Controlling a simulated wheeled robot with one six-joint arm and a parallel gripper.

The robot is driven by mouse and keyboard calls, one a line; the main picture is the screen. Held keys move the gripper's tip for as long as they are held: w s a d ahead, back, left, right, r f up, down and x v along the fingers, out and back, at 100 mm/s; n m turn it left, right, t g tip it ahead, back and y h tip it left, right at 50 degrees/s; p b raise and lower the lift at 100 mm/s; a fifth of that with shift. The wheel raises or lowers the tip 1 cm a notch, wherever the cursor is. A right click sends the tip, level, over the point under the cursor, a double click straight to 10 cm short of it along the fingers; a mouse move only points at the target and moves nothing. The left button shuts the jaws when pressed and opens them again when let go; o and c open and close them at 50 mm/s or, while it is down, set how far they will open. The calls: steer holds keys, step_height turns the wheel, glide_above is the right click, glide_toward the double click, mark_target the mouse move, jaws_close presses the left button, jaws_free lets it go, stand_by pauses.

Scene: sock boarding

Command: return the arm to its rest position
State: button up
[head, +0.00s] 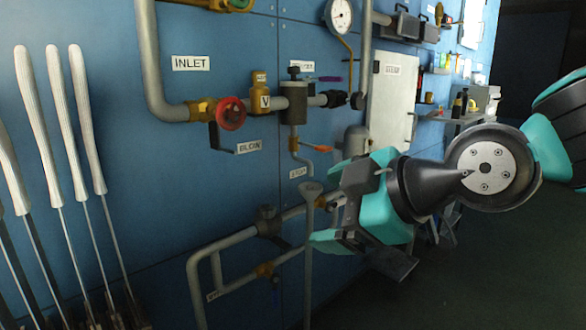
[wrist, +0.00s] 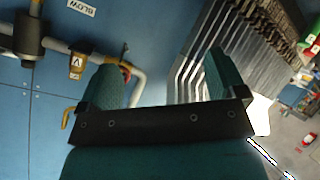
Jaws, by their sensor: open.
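My gripper (head: 338,210) is in the middle right of the head view, in front of the blue wall with its piping. It is teal and black and points to the left of the picture, its jaws apart. In the wrist view the two teal fingers of my gripper (wrist: 163,78) stand well apart with nothing held between them. My arm runs from the gripper to the right edge of the head view. Part of the wall piping is hidden behind the gripper.
A gauge (head: 340,15) is above. Dark floor (head: 500,265) at lower right looks clear.

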steer(key=s+d+f+m+g+h, duration=0.2)
steer(key=s+d+f+m+g, duration=0.25)
steer(key=s, duration=0.25)
steer(key=s+d+f+m+g+h, duration=0.35)
steer(key=s+d+f+m, duration=0.2)
steer(key=s, duration=0.25)
step_height(320, 180, up, 31)
steer(key=p, duration=3)
steer(key=shift+a+y, duration=0.35)
steer(key=shift+y, duration=0.1)
steer(key=shift+r, duration=0.1)
